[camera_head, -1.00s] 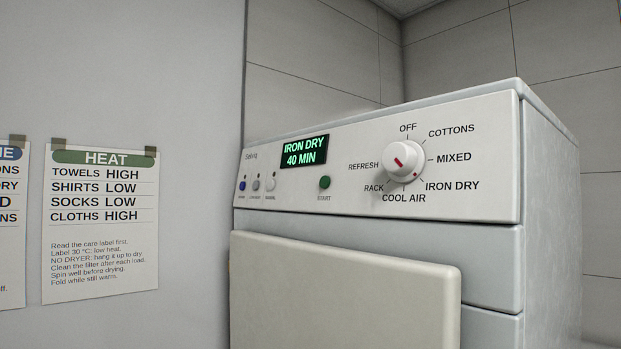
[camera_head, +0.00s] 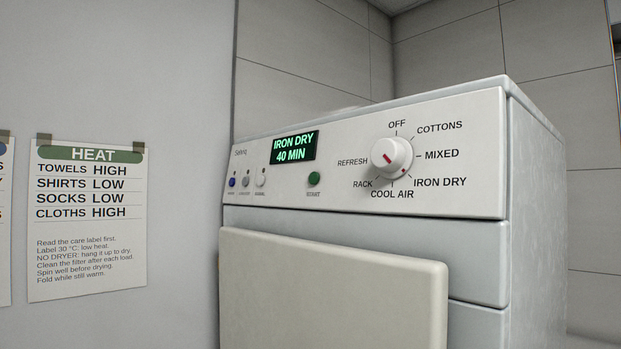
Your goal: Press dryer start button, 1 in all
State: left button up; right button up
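The dryer (camera_head: 470,235) stands at the right with its control panel facing me. The round green start button (camera_head: 314,179) sits on the panel below the display, with a small label under it. The display (camera_head: 293,148) is lit and reads "IRON DRY 40 MIN". The white dial (camera_head: 391,155) with a red mark is right of the button. Its red dot is on the side toward IRON DRY. Neither of my grippers is in view, and nothing touches the button.
Three small buttons, blue (camera_head: 232,182), grey (camera_head: 246,181) and white (camera_head: 260,179), sit at the panel's left end. A pale door (camera_head: 335,290) is below the panel. A HEAT notice (camera_head: 88,220) hangs on the left wall. The space before the panel looks clear.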

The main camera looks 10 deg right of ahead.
aim_at(313, 179)
jog(key=z, duration=1.7)
jog(key=k+j, duration=0.95)
jog(key=k, duration=0.15)
